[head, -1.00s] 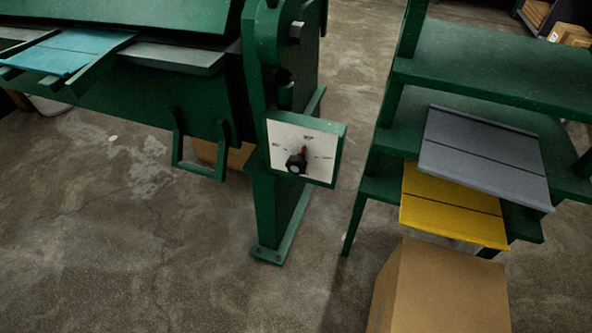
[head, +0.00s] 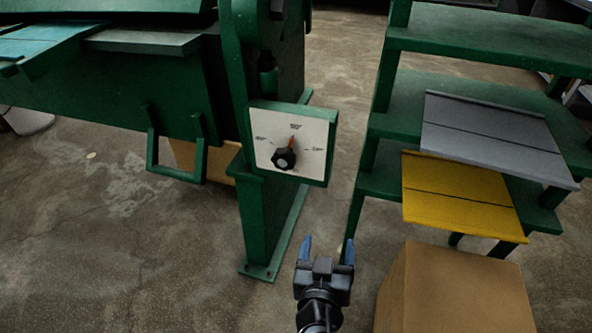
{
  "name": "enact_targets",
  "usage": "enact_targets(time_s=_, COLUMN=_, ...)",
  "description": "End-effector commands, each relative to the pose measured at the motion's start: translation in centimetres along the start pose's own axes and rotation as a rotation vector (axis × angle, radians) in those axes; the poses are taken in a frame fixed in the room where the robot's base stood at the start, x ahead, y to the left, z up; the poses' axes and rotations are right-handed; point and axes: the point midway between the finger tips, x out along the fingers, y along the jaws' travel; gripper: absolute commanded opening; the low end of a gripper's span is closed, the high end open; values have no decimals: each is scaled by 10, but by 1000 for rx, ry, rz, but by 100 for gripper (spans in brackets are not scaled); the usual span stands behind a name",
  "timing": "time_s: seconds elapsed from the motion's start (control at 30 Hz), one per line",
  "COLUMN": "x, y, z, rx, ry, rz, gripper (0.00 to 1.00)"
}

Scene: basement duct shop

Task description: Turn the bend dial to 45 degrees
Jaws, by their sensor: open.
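The bend dial is a black knob (head: 284,159) on a white dial plate (head: 312,143) in a green frame, on the end post of the green bending machine (head: 180,90). An orange-red pointer (head: 291,143) rises from the knob, directed up and slightly right, toward the top mark. The marks' lettering is too small to read. My gripper (head: 326,250) is in the lower middle of the head view, below and a little right of the dial. Its two blue fingertips are apart, with nothing between them, and it does not touch the knob.
A green shelf rack (head: 455,105) stands right of the machine, with grey (head: 490,140) and yellow (head: 460,193) panels jutting out. A cardboard box (head: 455,290) stands just right of my gripper. A green handle loop (head: 177,165) hangs left of the dial. Floor at lower left is clear.

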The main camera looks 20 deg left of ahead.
Motion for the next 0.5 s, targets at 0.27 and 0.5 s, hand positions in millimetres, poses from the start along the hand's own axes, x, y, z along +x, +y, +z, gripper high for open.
enact_targets(time_s=0.27, x=38, y=-91, z=-83, rx=78, ry=176, rz=70, gripper=78)
enact_targets(time_s=0.5, x=41, y=-115, z=-116, rx=117, ry=239, rz=97, gripper=78)
